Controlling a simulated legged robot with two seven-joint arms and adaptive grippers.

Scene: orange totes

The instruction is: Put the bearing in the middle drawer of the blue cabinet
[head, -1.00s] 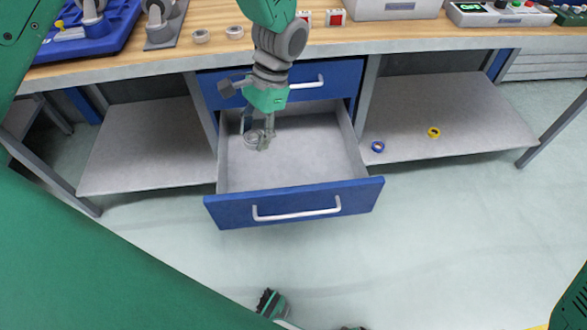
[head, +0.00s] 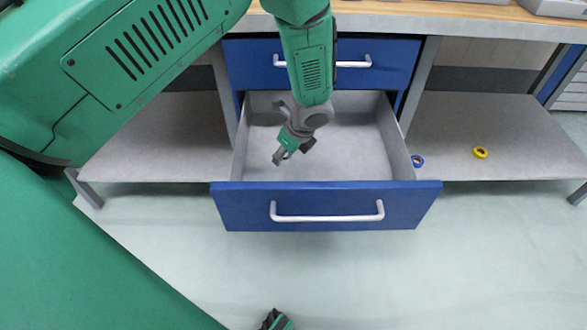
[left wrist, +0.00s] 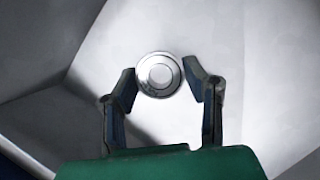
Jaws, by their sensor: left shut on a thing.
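The blue cabinet has a closed upper drawer (head: 392,50) and, below it, a drawer pulled far open (head: 240,208) with a grey interior. My left gripper (head: 283,157) is inside the outline of the open drawer, near its left side, tilted toward the front. In the left wrist view, the bearing (left wrist: 158,75), a shiny metal ring, lies between the fingertips of my left gripper (left wrist: 163,78), which is shut on it. The drawer's pale interior is behind it. The bearing cannot be made out in the head view.
A wooden-topped bench (head: 460,12) runs above the cabinet. Grey shelves flank it on the left (head: 150,140) and right (head: 500,130). The floor in front is clear.

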